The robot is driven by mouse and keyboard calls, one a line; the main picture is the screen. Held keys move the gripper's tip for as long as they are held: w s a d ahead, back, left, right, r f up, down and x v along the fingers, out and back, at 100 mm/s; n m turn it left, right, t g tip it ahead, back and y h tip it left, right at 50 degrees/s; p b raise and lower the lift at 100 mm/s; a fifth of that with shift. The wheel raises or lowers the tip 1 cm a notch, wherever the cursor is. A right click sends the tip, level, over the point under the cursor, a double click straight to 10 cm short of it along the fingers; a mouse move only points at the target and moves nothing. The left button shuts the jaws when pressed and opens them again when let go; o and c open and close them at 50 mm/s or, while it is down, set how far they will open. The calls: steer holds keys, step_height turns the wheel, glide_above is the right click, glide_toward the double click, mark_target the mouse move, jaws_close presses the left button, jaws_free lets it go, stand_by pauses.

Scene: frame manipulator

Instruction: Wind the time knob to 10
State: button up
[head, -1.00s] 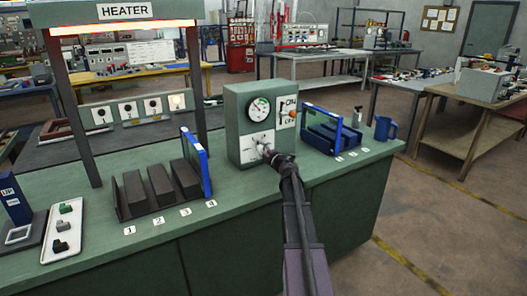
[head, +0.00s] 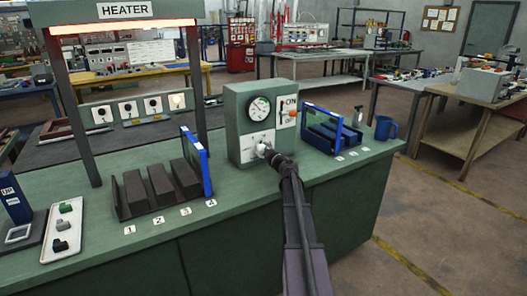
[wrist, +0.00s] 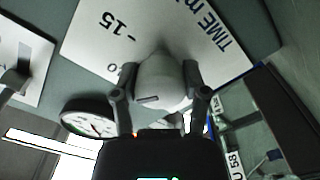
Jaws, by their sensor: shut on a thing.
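The time knob (wrist: 165,80) is a pale, rounded knob on a white plate (wrist: 95,38) marked "TIME", "0" and "-15" in the wrist view. A short dark line shows on the knob, lying nearly level in that picture. My gripper (wrist: 158,92) is shut on the knob, one finger on each side. In the head view my gripper (head: 272,157) reaches the knob low on the front of the green control box (head: 236,110). Which number the knob's line points to cannot be told.
A round gauge (head: 259,108) sits above the knob, with an ON/OFF switch (head: 288,112) to its right. Blue-framed racks (head: 205,170) (head: 334,118) stand on the green bench on both sides of the box. A blue mug (head: 385,128) is at the right.

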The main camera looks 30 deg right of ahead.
steer(key=shift+w, duration=0.1)
steer(key=o, duration=1.1)
steer(key=shift+o, duration=0.2)
steer(key=shift+s+a, duration=0.15)
steer(key=shift+s, duration=2.9)
steer(key=shift+s+a, duration=0.1)
steer(key=shift+s, duration=2.9)
